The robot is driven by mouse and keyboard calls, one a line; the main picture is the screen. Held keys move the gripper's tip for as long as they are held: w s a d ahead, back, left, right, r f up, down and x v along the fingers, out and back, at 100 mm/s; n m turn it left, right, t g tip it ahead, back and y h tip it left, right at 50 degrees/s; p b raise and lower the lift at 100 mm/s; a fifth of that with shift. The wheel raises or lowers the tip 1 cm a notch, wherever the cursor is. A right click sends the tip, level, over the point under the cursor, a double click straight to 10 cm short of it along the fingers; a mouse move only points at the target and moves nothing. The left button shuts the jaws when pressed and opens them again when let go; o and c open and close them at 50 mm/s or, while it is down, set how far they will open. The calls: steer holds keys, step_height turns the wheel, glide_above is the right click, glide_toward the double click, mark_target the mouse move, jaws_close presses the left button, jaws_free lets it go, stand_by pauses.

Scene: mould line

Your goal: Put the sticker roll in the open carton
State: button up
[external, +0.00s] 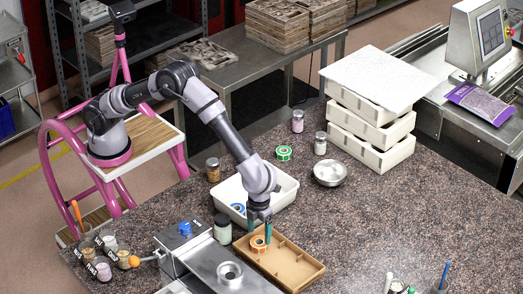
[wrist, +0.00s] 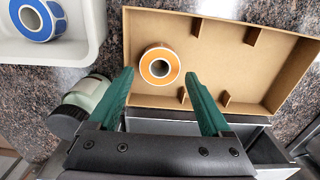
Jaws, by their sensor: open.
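An orange-and-white sticker roll (external: 257,249) lies flat inside the open brown carton (external: 298,267), near its left end. In the wrist view the roll (wrist: 172,75) rests on the floor of the carton (wrist: 222,50), close to the near wall. My gripper (external: 259,232) is above that end of the carton. Its green fingers (wrist: 160,80) are open, one on each side of the roll in the wrist view, and nothing is held between them. Whether the fingers touch the roll cannot be told.
A white bin (external: 286,194) behind the carton holds a blue roll (wrist: 38,18). A green roll (external: 284,153), a metal bowl (external: 329,174) and jars stand farther back. A jar (external: 222,228) and a steel machine (external: 200,262) are close on the left.

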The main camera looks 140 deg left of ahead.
steer(key=s+d+r+n+t+y, duration=0.1)
steer(key=s+d+r, duration=0.15)
steer(key=r, duration=0.85)
steer(key=s+d+r+n, duration=0.1)
steer(key=s+r, duration=0.2)
steer(key=r, duration=0.7)
steer(key=s+d+r+n+t, duration=0.2)
steer(key=s+d+r+n, duration=0.2)
steer(key=s+r, duration=0.6)
steer(key=s+d+r+n+t, duration=0.1)
steer(key=s+n, duration=0.1)
steer(key=s, duration=0.6)
steer(key=s+d+r+n+t, duration=0.1)
steer(key=s+n, duration=0.2)
steer(key=s, duration=0.6)
steer(key=s+d+r+n+t+y, duration=0.1)
steer(key=s+n+t, duration=0.1)
steer(key=s, duration=0.6)
steer(key=shift+s+d+r+n, duration=0.25)
steer(key=shift+s+d+n, duration=0.05)
steer(key=shift+s+n, duration=0.1)
